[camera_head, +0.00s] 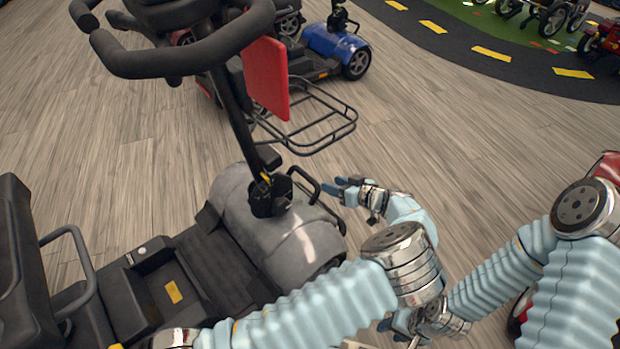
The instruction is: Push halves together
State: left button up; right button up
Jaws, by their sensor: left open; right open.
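A mobility scooter stands in front of me. Its front half has a grey cowling (262,218), a tilted black steering column and a black handlebar (180,52). Its dark rear half (125,300) has a footboard with a yellow label and a black seat (22,275) at far left. I cannot tell whether the halves are joined or apart. My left gripper (343,190) is open and empty, just right of the cowling and near a black loop handle (318,188). My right gripper (392,324) is low in the picture, partly hidden by my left arm, and holds nothing visible.
A blue scooter (335,48) stands behind. A red vehicle (607,165) is at the right edge, partly hidden by my arm. Wood floor (440,125) is clear right of the scooter.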

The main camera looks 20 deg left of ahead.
aim_at(310, 177)
pick_arm(q)
jog(key=x, duration=1)
jog(key=shift+w+a+f+b, duration=0.2)
jog(key=shift+a+b, duration=0.1)
jog(key=shift+a, duration=0.05)
jog(key=shift+c, duration=0.3)
grip_shut()
